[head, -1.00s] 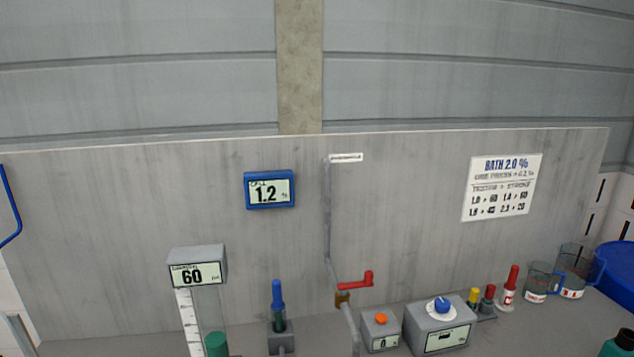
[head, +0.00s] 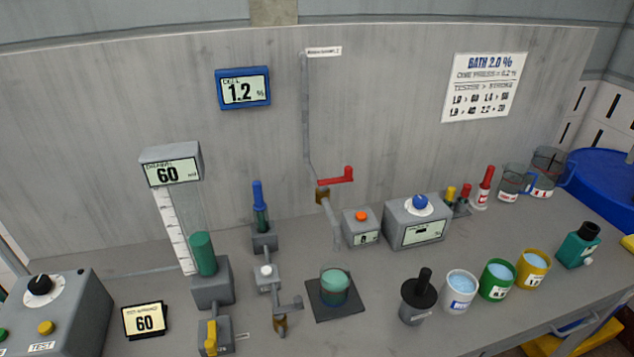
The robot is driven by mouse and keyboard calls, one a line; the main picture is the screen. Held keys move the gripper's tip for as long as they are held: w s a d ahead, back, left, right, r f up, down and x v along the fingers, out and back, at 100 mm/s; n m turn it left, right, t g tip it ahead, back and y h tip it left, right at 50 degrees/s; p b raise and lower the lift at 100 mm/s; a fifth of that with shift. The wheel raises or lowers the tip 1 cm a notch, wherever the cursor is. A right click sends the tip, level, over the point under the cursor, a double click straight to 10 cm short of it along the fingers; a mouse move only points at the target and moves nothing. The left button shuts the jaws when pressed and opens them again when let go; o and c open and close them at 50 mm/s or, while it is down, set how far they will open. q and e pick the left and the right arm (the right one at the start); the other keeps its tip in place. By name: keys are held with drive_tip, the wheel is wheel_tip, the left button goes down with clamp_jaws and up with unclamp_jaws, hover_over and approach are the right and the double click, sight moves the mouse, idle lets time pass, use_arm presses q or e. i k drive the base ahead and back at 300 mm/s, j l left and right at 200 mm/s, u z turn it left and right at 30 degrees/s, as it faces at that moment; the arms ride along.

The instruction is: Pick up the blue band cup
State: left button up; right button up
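A pale cup with blue marking on its front and bluish liquid inside (head: 459,300) stands upright on the bench in the head view, at the lower right. It looks like the blue band cup. A green cup (head: 495,287) and a yellow cup (head: 532,276) stand in a row to its right, also holding bluish liquid. The cup's top is open and nothing touches it. Neither of my grippers shows in the head view.
A glass of green liquid (head: 334,288) sits on a dark plate. A grey box with a blue knob (head: 417,221) stands behind. A teal bottle (head: 578,246) is at right.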

sight(335, 275)
drive_tip(key=k+j, duration=0.1)
drive_tip(key=j, duration=0.3)
drive_tip(key=k+j+u, duration=0.15)
drive_tip(key=j, duration=0.2)
drive_tip(key=k+j, duration=0.1)
drive_tip(key=j, duration=0.3)
drive_tip(key=u, duration=0.05)
